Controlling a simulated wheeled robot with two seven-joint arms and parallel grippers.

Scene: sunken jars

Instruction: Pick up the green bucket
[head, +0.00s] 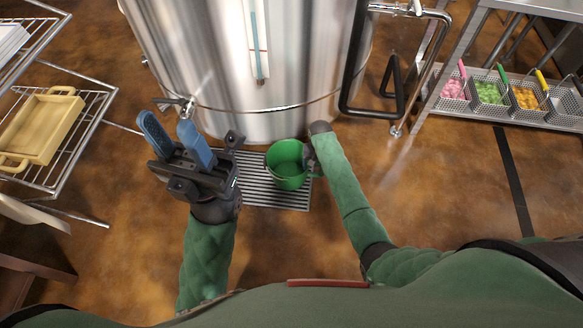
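The green bucket (288,172) is in the middle of the head view, its open top facing up and looking empty. It is over a ribbed metal floor grate (262,190) in front of a big steel tank; I cannot tell whether it rests on the grate or is held above it. My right gripper (310,160) is at the bucket's right side, mostly hidden by my own arm, and its fingers cannot be made out. My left gripper (175,138) is up to the left of the bucket, its two blue fingers apart with nothing between them.
The steel tank (200,60) fills the top middle, with a small tap (177,103) and a black-and-steel pipe loop (345,80). A wire rack with a yellow tray (40,130) stands left. Wire baskets (490,92) sit on a steel shelf right.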

